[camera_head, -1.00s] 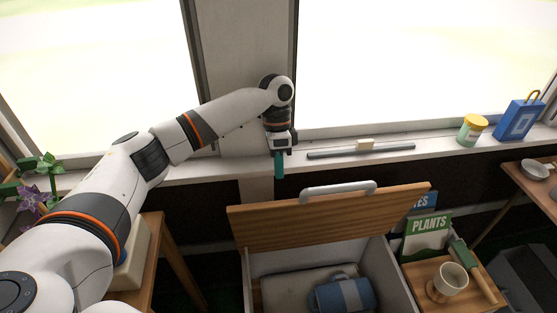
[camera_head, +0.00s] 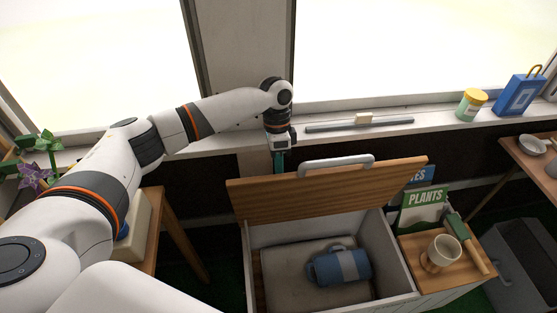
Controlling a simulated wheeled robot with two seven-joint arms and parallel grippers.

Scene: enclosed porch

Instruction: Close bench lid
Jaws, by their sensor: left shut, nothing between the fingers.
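The bench lid (camera_head: 335,196) is a wooden panel standing open, tilted up at the back of the white bench box (camera_head: 400,264). A grey handle bar (camera_head: 337,161) runs along its top edge. Inside the box lie a blue rolled item (camera_head: 340,267) with a pale band and a grey cushion-like pad (camera_head: 292,272). My left gripper (camera_head: 279,164) points down just behind the lid's top edge, left of the handle. Its teal fingers are shut and empty, and their tips are partly hidden by the lid. I cannot tell if they touch it. My right gripper is not in view.
Right of the box, a wooden surface holds a cup (camera_head: 441,253), a green-headed tool (camera_head: 466,242) and a PLANTS packet (camera_head: 424,209). The windowsill carries a grey bar (camera_head: 360,125), a yellow-lidded jar (camera_head: 472,103) and a blue bag (camera_head: 520,94). A wooden stand is at left.

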